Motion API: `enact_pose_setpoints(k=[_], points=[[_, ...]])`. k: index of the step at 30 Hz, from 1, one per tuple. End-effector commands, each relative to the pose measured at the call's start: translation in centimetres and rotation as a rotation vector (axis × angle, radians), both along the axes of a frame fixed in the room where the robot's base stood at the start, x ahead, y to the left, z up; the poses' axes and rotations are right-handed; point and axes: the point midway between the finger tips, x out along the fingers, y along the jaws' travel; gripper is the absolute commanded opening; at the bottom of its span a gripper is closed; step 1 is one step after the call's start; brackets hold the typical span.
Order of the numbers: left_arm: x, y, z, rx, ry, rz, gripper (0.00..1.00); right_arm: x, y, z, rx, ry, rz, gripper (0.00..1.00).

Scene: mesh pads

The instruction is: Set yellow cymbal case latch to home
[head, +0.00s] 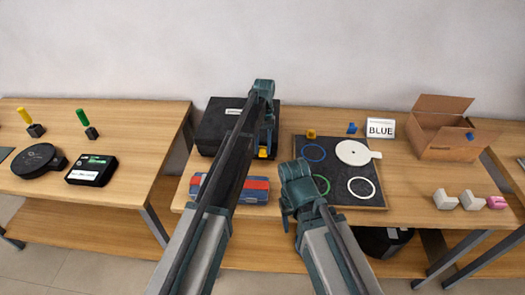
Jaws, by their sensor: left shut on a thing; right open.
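A black case (213,128) with a small white label stands at the back left of the middle table. I take it for the cymbal case. A small yellow latch (263,153) shows at its front right, partly hidden by my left gripper. My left gripper (267,146) points down there and is shut on the yellow latch. My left arm crosses in front of the case and hides its middle. The latch's exact setting is too small to tell. My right gripper (289,211) is open and empty, low at the table's front, left of the dark mat.
A red and blue box (253,189) lies in front of the case, partly behind my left arm. Right of it is a dark mat (338,187) with rings and a white disc (353,152).

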Motion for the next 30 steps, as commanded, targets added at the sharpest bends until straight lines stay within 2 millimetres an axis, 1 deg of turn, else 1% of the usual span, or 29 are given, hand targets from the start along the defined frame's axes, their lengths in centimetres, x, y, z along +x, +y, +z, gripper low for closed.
enact_pose_setpoints(k=[1,9,23,24,28,30], points=[[0.52,-0.05,-0.16,-0.001,0.021,0.000,0.00,0.00,0.00,-0.31,0.000,0.000,0.000,0.58],[0.77,-0.03,0.02,0.000,0.091,0.000,0.00,0.00,0.00,-0.66,0.000,0.000,0.000,0.58],[0.73,-0.01,0.12,0.000,0.105,0.000,0.00,0.00,0.00,-0.68,0.000,0.000,0.000,0.58],[0.73,-0.01,0.12,0.000,0.104,0.000,0.41,0.00,0.00,-0.68,0.000,0.000,0.000,0.58],[0.73,-0.01,0.13,0.000,0.104,0.000,0.65,0.00,0.00,-0.67,0.000,0.000,0.000,0.58],[0.73,-0.01,0.13,0.000,0.104,0.000,0.65,0.00,0.00,-0.66,0.000,0.000,0.000,0.58]])
